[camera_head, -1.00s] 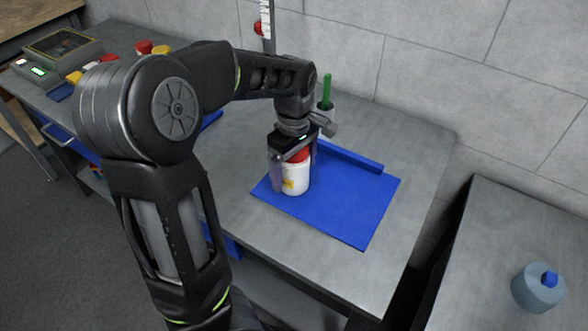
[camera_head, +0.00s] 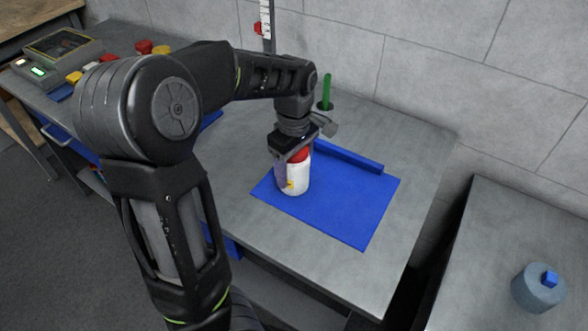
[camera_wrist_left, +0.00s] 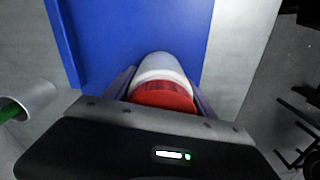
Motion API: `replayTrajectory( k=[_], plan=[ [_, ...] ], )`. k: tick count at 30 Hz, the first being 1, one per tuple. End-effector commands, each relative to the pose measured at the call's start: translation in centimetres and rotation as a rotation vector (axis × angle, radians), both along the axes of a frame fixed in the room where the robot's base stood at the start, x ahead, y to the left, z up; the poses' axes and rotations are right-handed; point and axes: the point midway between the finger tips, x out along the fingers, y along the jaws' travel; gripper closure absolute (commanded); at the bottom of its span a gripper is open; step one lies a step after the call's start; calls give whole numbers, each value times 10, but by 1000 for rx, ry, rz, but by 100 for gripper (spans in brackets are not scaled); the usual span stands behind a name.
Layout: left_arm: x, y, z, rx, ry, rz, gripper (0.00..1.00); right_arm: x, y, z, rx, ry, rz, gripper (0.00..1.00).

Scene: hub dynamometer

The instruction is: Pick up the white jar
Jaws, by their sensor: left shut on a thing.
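The white jar (camera_head: 297,181) has a red lid and a small yellow mark on its side. It stands upright on the blue mat (camera_head: 352,206), near the mat's left part. My left gripper (camera_head: 294,170) comes down from above and is shut on the jar, one finger on each side. In the left wrist view, the jar's red lid (camera_wrist_left: 163,95) and white body show between the two fingers (camera_wrist_left: 162,88). The jar's underside is hidden, so any gap to the mat cannot be told. My right gripper is not in view.
A blue raised strip (camera_head: 347,157) runs along the mat's back edge. A grey cup with a green stick (camera_head: 326,92) stands behind the gripper. A control box (camera_head: 55,57) and several coloured items are at the back left. A grey-blue cylinder (camera_head: 538,289) stands on the right table.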

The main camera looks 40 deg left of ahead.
Motion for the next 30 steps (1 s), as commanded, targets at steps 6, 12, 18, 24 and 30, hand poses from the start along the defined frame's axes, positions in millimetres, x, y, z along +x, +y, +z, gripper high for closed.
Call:
replayTrajectory(
  k=[6,12,18,24,30],
  plan=[
    [0,0,0,0,0,0,83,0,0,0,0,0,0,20],
    [0,0,0,0,0,0,100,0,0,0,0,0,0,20],
    [0,0,1,0,-1,0,100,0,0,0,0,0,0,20],
    [1,0,10,0,-4,-1,100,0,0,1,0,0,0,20],
    [2,0,43,-1,-6,-1,100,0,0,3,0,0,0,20]
  ],
)
